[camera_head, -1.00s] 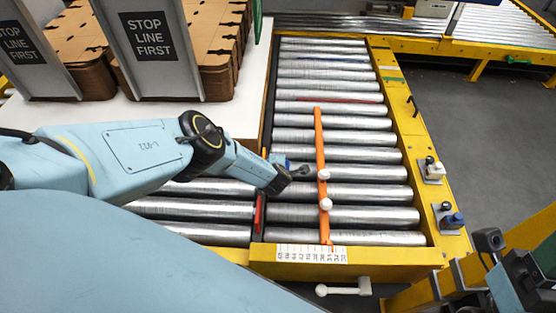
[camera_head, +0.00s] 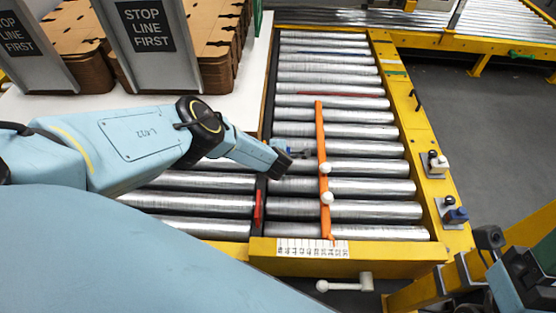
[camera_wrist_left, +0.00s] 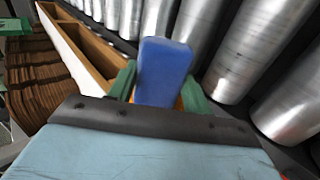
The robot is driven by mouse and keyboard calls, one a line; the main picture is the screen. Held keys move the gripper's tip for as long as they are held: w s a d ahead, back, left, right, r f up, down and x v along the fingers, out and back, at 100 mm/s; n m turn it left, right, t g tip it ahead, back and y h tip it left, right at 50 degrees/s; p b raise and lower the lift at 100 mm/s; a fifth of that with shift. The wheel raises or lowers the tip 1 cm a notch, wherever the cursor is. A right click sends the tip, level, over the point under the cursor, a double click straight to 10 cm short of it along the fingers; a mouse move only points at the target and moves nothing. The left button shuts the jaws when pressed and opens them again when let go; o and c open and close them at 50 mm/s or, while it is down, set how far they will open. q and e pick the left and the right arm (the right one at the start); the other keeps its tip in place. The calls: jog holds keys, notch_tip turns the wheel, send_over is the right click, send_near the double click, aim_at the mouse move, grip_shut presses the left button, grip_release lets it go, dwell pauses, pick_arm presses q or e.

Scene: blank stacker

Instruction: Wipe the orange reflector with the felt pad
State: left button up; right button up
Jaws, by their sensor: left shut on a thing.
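My left gripper (camera_head: 298,154) is over the rollers, just left of the orange bar in the head view. In the left wrist view its green fingers (camera_wrist_left: 160,88) are shut on a blue block, the felt pad (camera_wrist_left: 164,68). A little of the pad (camera_head: 283,149) shows at the gripper in the head view. A bit of orange (camera_wrist_left: 180,103) shows low behind the pad in the wrist view; I cannot tell whether it is the orange reflector. Contact between pad and reflector is hidden.
An orange bar (camera_head: 321,130) with white knobs lies across the rollers (camera_head: 350,190). A yellow frame (camera_head: 412,130) edges them. Stop-line signs (camera_head: 145,27) and cardboard stacks (camera_head: 205,60) stand at back left.

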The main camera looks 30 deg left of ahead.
pick_arm(q)
jog(key=shift+w+a+f+b, duration=0.2)
jog(key=shift+w+a+b, duration=0.25)
jog(key=shift+w+b, duration=0.3)
jog(key=shift+w+a+r+b, duration=0.2)
jog(key=shift+w+b, duration=0.2)
jog(key=shift+w, duration=0.15)
jog(key=shift+s+d+r+p, duration=0.1)
jog(key=shift+s+d+p, duration=0.25)
jog(key=shift+s+p, duration=0.5)
jog(key=shift+s+d+p, duration=0.4)
jog(key=shift+s+p, duration=0.4)
jog(key=shift+s, duration=0.05)
jog(key=shift+s+d+p, duration=0.3)
jog(key=shift+s+p, duration=0.2)
jog(key=shift+s, duration=0.05)
jog(key=shift+s+d+p, duration=0.25)
jog(key=shift+s+p, duration=0.2)
jog(key=shift+s, duration=0.1)
jog(key=shift+s+d+p, duration=0.15)
jog(key=shift+s+p, duration=0.15)
jog(key=shift+s, duration=0.2)
jog(key=shift+f, duration=0.2)
